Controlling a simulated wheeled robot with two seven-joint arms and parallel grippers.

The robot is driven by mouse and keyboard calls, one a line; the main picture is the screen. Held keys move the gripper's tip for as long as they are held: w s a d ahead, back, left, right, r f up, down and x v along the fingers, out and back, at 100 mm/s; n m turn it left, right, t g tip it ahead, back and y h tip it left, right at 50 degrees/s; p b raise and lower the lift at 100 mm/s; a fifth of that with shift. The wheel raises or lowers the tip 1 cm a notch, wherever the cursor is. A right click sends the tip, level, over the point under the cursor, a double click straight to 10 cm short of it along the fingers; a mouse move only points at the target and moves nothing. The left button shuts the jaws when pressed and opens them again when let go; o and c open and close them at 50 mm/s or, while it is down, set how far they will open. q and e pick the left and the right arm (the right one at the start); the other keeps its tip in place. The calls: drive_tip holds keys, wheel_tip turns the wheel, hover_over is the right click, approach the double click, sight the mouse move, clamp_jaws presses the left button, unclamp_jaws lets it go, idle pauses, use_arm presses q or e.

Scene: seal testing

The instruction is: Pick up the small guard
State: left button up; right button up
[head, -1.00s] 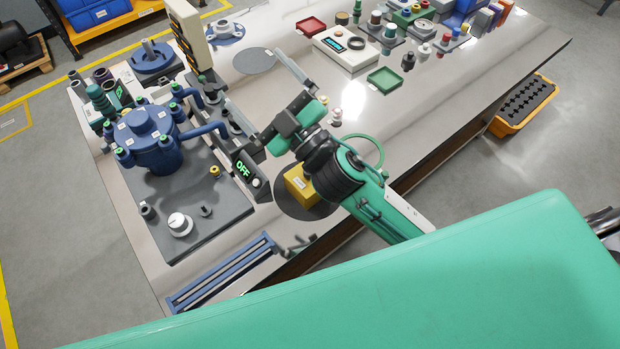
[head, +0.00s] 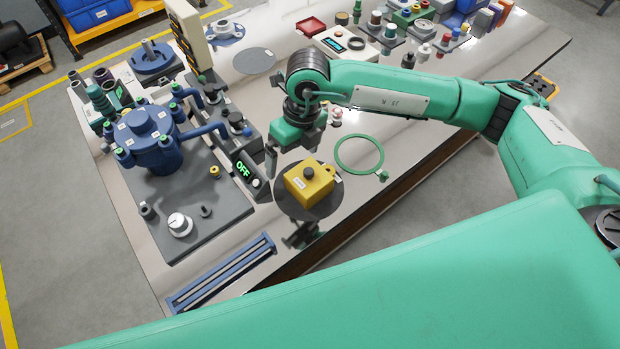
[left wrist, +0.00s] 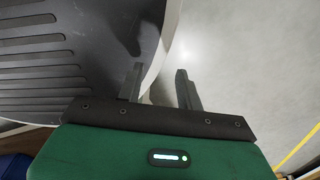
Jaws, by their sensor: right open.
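A yellow block-like cover (head: 322,187) with a dark round knob on top and a white label stands upright on a dark round mat (head: 287,203) near the front table edge. It looks like the small guard, but I cannot read the label. My right gripper (head: 291,156) points down above the table, just behind the cover, open and apart from it. My left gripper (left wrist: 160,88) shows only in the left wrist view, with its fingers apart and nothing between them.
A green ring (head: 340,163) lies right of the cover. A blue slotted rail (head: 222,272) lies at the front. Small fittings and trays fill the table's back.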

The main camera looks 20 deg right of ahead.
drive_tip(key=h, duration=0.2)
hover_over(309, 171)
drive_tip(key=shift+m+t, duration=0.3)
wheel_tip(309, 171, down, 8)
drive_tip(key=shift+d+r+p, duration=0.15)
drive_tip(key=shift+r+p, duration=0.1)
drive_tip(key=shift+p, duration=0.45)
drive_tip(key=shift+f, duration=0.3)
drive_tip(key=f+p, duration=0.1)
drive_tip(key=f, duration=0.1)
drive_tip(key=f+p, duration=0.1)
drive_tip(key=f, duration=0.1)
drive_tip(key=shift+a+f, duration=0.2)
drive_tip(key=shift+f, duration=0.45)
use_arm(q)
drive_tip(key=shift+s+a+r, duration=0.15)
drive_tip(key=shift+s+r, duration=1.05)
use_arm(e)
drive_tip(key=shift+w, duration=0.1)
drive_tip(key=c, duration=1)
